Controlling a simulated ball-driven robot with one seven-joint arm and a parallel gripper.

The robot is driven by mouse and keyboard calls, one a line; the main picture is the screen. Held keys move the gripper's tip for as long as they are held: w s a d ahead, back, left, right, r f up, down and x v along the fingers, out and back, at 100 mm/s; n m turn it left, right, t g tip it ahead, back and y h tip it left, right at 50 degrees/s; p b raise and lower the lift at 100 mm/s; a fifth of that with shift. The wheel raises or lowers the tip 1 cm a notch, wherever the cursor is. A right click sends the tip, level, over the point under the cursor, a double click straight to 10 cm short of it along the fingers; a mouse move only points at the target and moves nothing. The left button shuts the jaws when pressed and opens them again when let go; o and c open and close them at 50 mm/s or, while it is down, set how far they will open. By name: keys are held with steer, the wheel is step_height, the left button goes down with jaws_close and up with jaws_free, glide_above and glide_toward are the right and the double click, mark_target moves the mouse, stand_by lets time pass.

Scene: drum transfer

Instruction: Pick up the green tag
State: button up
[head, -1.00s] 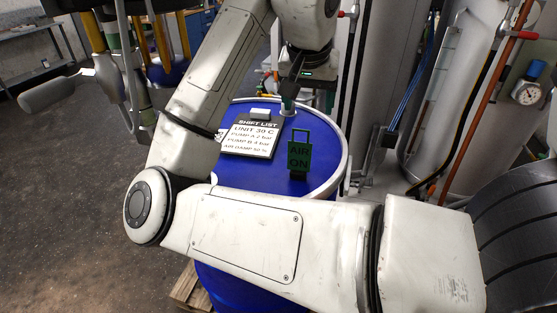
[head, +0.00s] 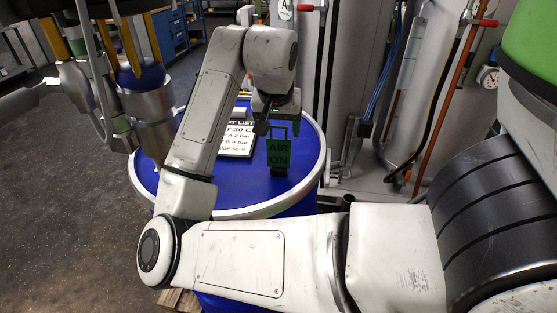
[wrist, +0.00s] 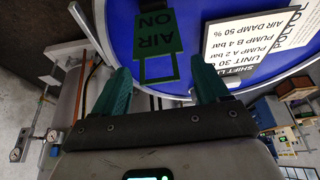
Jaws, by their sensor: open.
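The green tag (head: 279,152), lettered "AIR ON" with an open loop handle on top, stands upright on the blue drum top (head: 225,187). In the wrist view the tag (wrist: 154,33) appears upside down. Its loop lies in the picture between the two green fingers of my gripper (wrist: 163,82). My gripper (head: 279,124) is open and empty, close to the loop at the tag's top in the head view. I see no contact, and the exact gap is hard to tell.
A white shift list board (head: 238,138) lies left of the tag, partly hidden by my arm. It also shows in the wrist view (wrist: 240,40). The drum's pale rim (head: 314,165) encircles the top. Pipes and a grey tank stand behind at right.

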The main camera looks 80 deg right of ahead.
steer(key=shift+d+f, duration=0.1)
steer(key=shift+f, duration=0.25)
steer(key=shift+c, duration=0.2)
steer(key=c, duration=1)
steer(key=shift+r, duration=0.1)
steer(key=shift+c, duration=0.2)
